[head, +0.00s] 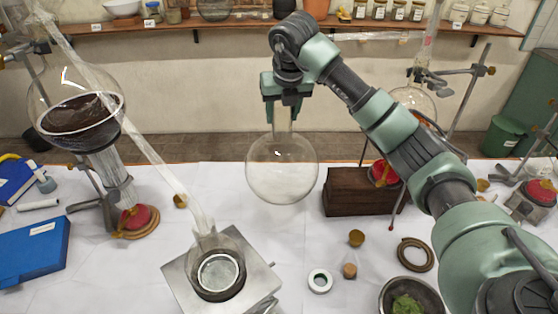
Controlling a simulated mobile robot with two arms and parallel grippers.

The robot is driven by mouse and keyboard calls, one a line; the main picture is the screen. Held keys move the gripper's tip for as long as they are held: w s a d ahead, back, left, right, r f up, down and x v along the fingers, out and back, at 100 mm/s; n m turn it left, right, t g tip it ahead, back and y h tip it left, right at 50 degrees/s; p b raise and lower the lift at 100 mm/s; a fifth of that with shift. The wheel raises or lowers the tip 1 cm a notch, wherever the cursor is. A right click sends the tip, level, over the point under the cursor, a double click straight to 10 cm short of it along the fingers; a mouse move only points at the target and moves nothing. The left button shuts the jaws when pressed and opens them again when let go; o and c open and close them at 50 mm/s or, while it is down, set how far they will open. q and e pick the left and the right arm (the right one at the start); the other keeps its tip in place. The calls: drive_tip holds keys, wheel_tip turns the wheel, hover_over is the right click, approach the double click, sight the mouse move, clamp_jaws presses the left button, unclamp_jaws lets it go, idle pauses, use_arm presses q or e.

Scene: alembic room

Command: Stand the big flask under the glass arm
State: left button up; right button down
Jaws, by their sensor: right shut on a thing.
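The big flask (282,170) is a clear round glass flask with a straight neck. My right gripper (284,104) is shut on its neck and holds it upright, seemingly above the white table. The glass arm (150,145) slopes from the upper left down to the right, from a large glass vessel (78,95) with dark contents. Its lower end is over a grey metal stand (240,298) with a round, ringed holder (222,270). The flask is to the right of and behind this holder, apart from it. My left gripper is not in view.
A dark wooden block (350,192) stands right of the flask. Small cups, a white ring (320,281), a brown ring (415,254) and a bowl of green stuff (408,303) lie at the front right. A blue box (35,250) is at the left.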

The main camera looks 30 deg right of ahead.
sight(283, 136)
drive_tip(key=f, duration=0.2)
drive_tip(key=shift+s+d+f+p, duration=0.1)
drive_tip(key=shift+s+f+p, duration=0.1)
drive_tip(key=shift+f+p, duration=0.15)
drive_tip(key=shift+w+f, duration=0.1)
drive_tip(key=shift+f, duration=0.55)
wheel_tip(283, 136, down, 2)
drive_tip(key=shift+f+p, duration=0.1)
drive_tip(key=shift+p, duration=0.25)
drive_tip(key=shift+f, duration=0.35)
drive_tip(key=c, duration=0.7)
unclamp_jaws()
drive_tip(key=shift+f, duration=0.15)
